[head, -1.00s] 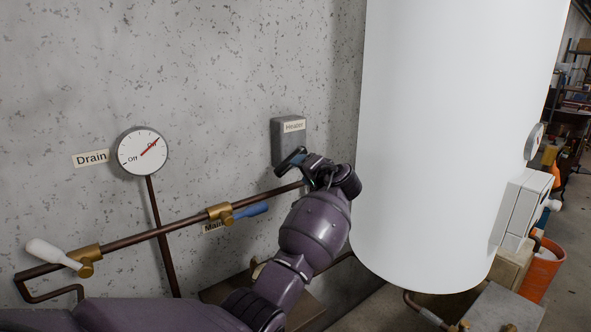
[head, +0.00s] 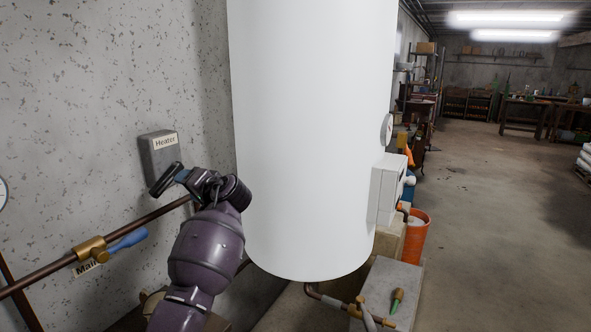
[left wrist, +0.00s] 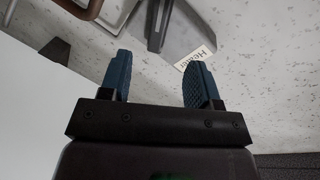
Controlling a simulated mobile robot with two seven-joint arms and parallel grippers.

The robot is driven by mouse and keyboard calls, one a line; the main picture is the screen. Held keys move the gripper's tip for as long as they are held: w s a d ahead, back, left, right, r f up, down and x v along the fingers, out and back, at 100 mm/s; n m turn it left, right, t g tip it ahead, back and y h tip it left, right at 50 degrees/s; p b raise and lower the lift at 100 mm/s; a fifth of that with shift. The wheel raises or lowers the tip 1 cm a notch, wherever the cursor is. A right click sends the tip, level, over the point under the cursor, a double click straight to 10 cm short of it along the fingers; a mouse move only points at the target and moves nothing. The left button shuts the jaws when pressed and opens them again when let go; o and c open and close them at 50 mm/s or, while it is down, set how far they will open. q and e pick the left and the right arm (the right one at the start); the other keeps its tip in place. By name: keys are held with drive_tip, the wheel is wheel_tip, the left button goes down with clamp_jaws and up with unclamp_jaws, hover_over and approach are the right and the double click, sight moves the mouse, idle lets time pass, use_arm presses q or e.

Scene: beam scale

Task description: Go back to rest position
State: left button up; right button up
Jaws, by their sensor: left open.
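My left gripper (head: 166,180) is raised in front of the concrete wall, just below and in front of the grey heater box (head: 159,156) with its "Heater" label. Its jaws are apart with nothing between them, as the left wrist view (left wrist: 157,82) shows. In that view the heater box (left wrist: 185,28) lies beyond the fingertips. My right gripper is not in view.
A tall white tank (head: 310,140) stands right beside my left arm. A copper pipe (head: 130,230) with a blue-handled valve (head: 126,241) runs along the wall. A white box (head: 388,188) and an orange bucket (head: 416,235) are right of the tank. Open floor (head: 490,230) lies farther right.

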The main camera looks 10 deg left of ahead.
use_arm(q)
drive_tip(key=w+d+r+m+t+h, duration=0.2)
drive_tip(key=w+d+r+t+h, duration=0.1)
drive_tip(key=d+t+h, duration=0.3)
drive_tip(key=s+d+f+m+t+h, duration=0.25)
drive_tip(key=s+d+f+h, duration=0.2)
drive_tip(key=s+f, duration=0.4)
drive_tip(key=s+a+f+n+g+h, duration=0.1)
drive_tip(key=s+a+f+n+g, duration=0.1)
drive_tip(key=s+f, duration=1.4)
drive_tip(key=s+a+f+n+g+h, duration=0.1)
drive_tip(key=s+f+n+g+h, duration=0.1)
drive_tip(key=s+f, duration=1.4)
drive_tip(key=s+g, duration=0.1)
drive_tip(key=s, duration=0.3)
drive_tip(key=shift+s+a, duration=0.2)
drive_tip(key=shift+a, duration=0.2)
